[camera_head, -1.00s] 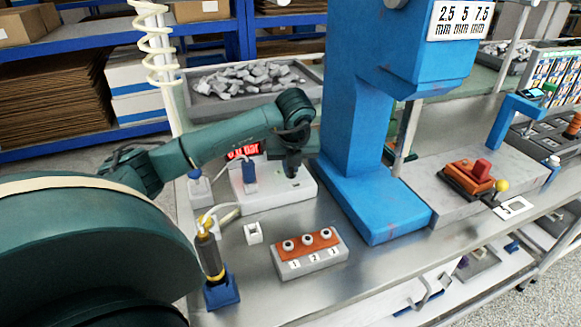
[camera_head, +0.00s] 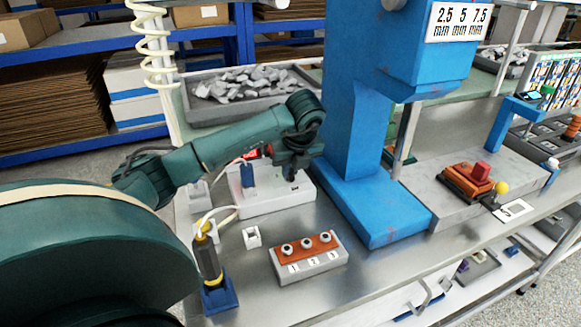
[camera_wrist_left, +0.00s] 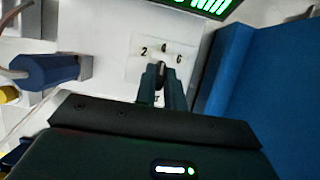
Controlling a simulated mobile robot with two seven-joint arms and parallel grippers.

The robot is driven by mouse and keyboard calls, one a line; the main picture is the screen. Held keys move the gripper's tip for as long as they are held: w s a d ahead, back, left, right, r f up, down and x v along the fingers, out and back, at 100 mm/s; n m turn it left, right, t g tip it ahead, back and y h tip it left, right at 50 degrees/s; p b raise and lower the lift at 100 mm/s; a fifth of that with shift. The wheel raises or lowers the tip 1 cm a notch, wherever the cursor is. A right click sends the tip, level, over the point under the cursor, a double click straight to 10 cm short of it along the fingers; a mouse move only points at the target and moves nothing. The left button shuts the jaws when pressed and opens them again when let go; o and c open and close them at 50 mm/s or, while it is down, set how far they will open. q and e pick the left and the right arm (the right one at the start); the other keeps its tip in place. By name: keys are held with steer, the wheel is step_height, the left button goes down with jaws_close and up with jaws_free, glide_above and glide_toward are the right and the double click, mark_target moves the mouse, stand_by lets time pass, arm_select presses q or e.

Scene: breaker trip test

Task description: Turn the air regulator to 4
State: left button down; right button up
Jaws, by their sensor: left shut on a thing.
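The air regulator is a pale box (camera_head: 262,203) on the bench, left of the blue press. In the left wrist view its white scale plate (camera_wrist_left: 137,68) shows 2, 4 and 6. My left gripper (camera_head: 294,176) points down at it and is shut on the dark regulator knob (camera_wrist_left: 160,69). The knob sits between the fingers just below the 4, and its upper end points roughly at the 4. A display with green digits (camera_wrist_left: 205,6) shows partly at the wrist view's top edge; its reading is cut off. My right gripper is not in view.
The blue press column (camera_head: 353,130) stands close to the right of my left gripper. A block with several white buttons (camera_head: 308,258) and a yellow-black tool in a blue holder (camera_head: 208,262) are nearer. A tray of grey pieces (camera_head: 250,85) lies behind.

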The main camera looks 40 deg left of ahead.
arm_select(q)
steer(key=c, duration=1.5)
jaws_free()
steer(key=shift+d+r, duration=0.15)
steer(key=shift+r, duration=0.35)
steer(key=p+v, duration=0.2)
steer(key=v, duration=1)
steer(key=shift+s+r+p, duration=0.1)
steer(key=shift+s+p, duration=0.05)
steer(key=shift+p, duration=0.15)
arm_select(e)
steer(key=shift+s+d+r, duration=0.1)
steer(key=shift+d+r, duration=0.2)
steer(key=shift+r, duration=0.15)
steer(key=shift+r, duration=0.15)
